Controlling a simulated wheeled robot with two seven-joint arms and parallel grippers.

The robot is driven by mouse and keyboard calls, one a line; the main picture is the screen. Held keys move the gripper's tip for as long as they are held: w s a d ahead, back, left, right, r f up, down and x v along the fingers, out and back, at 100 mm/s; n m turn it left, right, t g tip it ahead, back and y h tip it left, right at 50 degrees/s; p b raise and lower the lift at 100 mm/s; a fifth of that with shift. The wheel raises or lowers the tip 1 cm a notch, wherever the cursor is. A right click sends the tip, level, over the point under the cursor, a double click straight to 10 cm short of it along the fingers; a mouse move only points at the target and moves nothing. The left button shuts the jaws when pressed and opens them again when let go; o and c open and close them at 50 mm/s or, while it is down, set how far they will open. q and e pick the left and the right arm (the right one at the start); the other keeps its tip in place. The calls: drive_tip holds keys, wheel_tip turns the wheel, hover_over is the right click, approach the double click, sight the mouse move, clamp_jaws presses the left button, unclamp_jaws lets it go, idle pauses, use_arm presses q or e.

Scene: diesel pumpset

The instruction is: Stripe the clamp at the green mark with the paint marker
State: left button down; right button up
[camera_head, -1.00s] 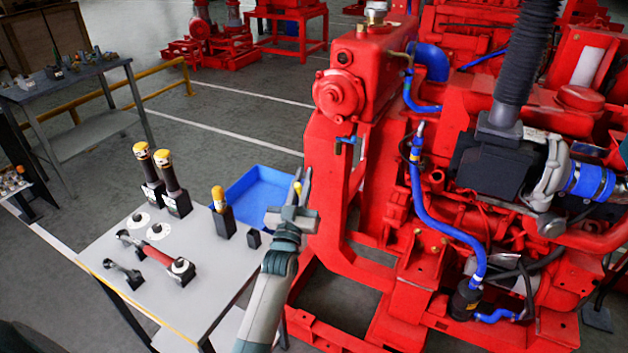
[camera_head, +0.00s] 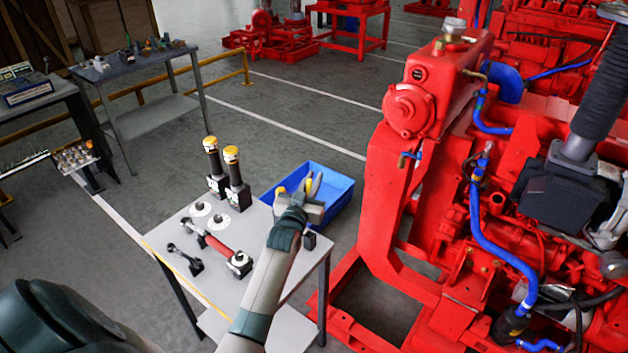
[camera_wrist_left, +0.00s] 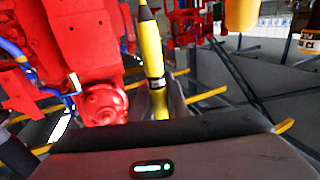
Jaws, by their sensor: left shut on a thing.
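My left gripper (camera_head: 312,188) is shut on a yellow paint marker (camera_head: 308,183), in front of the blue tray in the head view. In the left wrist view the marker (camera_wrist_left: 152,50) stands up between the fingers, its dark narrow tip pointing away. The red engine (camera_head: 410,175) is to the right, apart from the gripper. Blue hoses (camera_head: 478,222) with fittings at their ends run along it. I cannot make out a green mark or tell which fitting is the clamp. My right gripper is not in view.
A grey table (camera_head: 285,262) holds two yellow-topped black tools (camera_head: 234,180), a red-handled tool (camera_head: 218,245) and a small black block (camera_head: 310,241). A yellow-capped item (camera_head: 281,190) is partly hidden behind my gripper. A blue tray (camera_head: 338,188) lies behind. Grey benches stand left.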

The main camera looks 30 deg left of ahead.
use_arm(q)
wheel_tip(320, 180, down, 13)
drive_tip(key=b, duration=0.8)
idle(0.5)
idle(1.3)
drive_tip(key=shift+f+b, duration=0.75)
drive_tip(key=shift+f, duration=0.25)
idle(0.7)
drive_tip(key=c, duration=1.7)
unclamp_jaws()
drive_tip(key=shift+o, duration=0.2)
drive_tip(key=shift+r, duration=0.15)
